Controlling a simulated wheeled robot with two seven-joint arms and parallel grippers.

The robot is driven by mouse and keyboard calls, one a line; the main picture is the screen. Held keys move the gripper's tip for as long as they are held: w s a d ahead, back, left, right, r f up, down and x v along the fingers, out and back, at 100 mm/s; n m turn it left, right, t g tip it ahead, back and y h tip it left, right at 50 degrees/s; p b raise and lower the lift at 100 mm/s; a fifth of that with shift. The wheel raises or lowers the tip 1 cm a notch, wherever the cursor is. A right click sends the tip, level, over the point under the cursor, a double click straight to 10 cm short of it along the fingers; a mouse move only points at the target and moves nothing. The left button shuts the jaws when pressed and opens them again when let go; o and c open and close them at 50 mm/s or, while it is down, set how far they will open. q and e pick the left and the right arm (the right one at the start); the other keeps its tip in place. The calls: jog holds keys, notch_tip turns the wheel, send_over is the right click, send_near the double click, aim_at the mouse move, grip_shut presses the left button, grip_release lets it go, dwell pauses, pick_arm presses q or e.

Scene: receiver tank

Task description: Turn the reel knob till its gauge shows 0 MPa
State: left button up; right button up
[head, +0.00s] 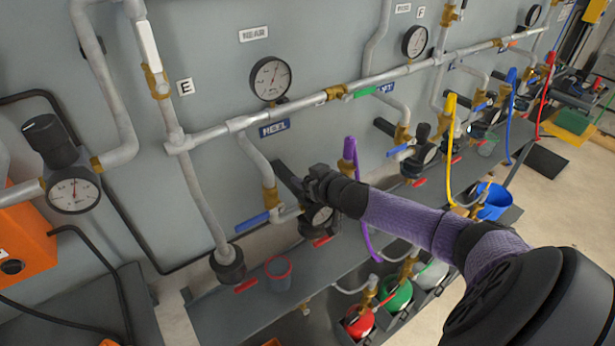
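A blue label that seems to read REEL (274,128) is on the grey wall panel, under a large round gauge (270,79). Below it a small regulator gauge (320,216) sits at the bottom of a brass-fitted branch pipe, and my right gripper covers its upper part. I cannot read its needle. My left gripper is not in view.
A blue valve lever (252,220) is just left of the gripper, and a purple hose (357,190) hangs to its right. Another regulator gauge (74,196) is at far left.

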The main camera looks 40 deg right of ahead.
grip_shut()
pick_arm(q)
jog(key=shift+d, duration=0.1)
